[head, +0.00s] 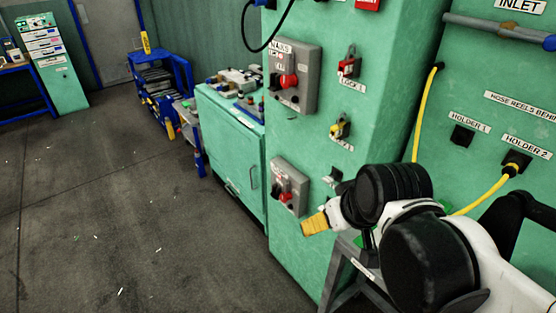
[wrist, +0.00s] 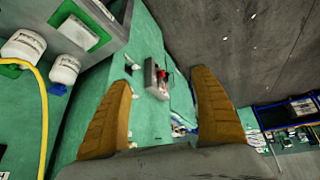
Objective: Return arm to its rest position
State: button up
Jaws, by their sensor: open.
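My gripper (wrist: 160,105) is open in the wrist view, with its two ribbed orange-brown fingers wide apart and nothing between them. In the head view, one yellow fingertip of my gripper (head: 315,224) shows at the end of my white and black arm, at the lower right. It is in front of the green cabinet, just right of and below a grey switch box (head: 289,187) with a red knob. I cannot tell whether it touches anything. In the wrist view a grey box with a red part (wrist: 157,80) appears beyond the fingers. The arm hides part of the cabinet.
A green press cabinet (head: 350,20) carries a larger switch box (head: 292,77) and padlocks (head: 349,65). A yellow hose (head: 426,110) hangs at the right by holder 2 (head: 516,162). A grey metal frame (head: 338,275) stands under my arm.

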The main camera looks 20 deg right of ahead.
jog(key=shift+s+a+r+m+t, duration=0.15)
jog(key=shift+s+a, duration=0.1)
jog(key=shift+a, duration=0.3)
jog(key=shift+s+a+r+m+t, duration=0.1)
jog(key=shift+s+a+t, duration=0.1)
jog(key=shift+a, duration=0.35)
jog(key=shift+s+a+r+m+t, duration=0.15)
jog(key=shift+s+a, duration=0.1)
jog(key=shift+a, duration=0.3)
